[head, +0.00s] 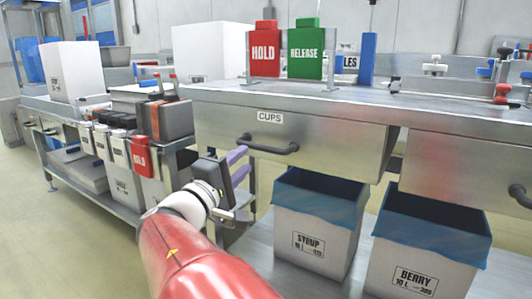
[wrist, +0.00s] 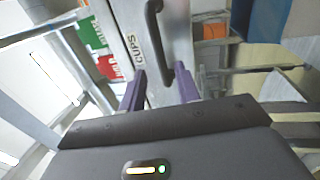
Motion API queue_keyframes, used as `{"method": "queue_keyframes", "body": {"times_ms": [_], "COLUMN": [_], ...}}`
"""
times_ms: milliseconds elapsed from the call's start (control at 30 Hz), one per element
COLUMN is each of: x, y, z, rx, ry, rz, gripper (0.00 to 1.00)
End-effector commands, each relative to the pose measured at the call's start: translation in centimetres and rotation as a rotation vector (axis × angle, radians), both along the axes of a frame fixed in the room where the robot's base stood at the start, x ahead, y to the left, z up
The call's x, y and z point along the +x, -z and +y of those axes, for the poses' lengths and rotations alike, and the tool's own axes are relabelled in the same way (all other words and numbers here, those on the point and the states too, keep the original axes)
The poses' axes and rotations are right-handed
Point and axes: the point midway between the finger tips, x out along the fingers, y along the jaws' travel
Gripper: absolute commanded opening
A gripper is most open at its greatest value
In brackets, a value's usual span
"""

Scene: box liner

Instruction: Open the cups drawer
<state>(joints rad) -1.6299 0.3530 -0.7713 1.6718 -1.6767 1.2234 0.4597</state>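The cups drawer (head: 315,140) is a shut steel drawer front under the bench, with a white "CUPS" label (head: 270,117) on it. Its dark bar handle (head: 268,146) runs across the front below the label. My gripper (head: 238,155) is just left of the handle's left end. In the wrist view my gripper (wrist: 161,70) is open, its two purple fingers apart. The handle (wrist: 153,25) lies ahead, in line with the gap between them. I cannot tell whether a finger touches it. The label also shows in the wrist view (wrist: 131,47).
Bins labelled "SYRUP" (head: 315,235) and "BERRY" (head: 425,255) with blue liners stand below the drawer. A red "HOLD" sign (head: 265,50) and a green "RELEASE" sign (head: 305,50) stand on the bench.

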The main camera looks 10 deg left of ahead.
Motion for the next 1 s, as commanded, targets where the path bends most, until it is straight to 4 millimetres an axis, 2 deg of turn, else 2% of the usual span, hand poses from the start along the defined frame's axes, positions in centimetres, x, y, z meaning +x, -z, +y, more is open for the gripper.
{"method": "queue_keyframes", "body": {"times_ms": [400,567,800,867,1000], "x": [5.8,6.8,6.9,6.9,6.9], "y": [-1.2,-1.4,-1.4,-1.4,-1.4], "z": [-2.1,-2.4,-2.4,-2.4,-2.4], "rx": [0.0,0.002,0.002,0.002,0.002], "ry": [0.005,0.003,0.003,0.003,0.003], "rz": [0.002,0.004,0.004,0.004,0.004], "gripper": [0.33,0.33,0.33,0.27,0.09]}}
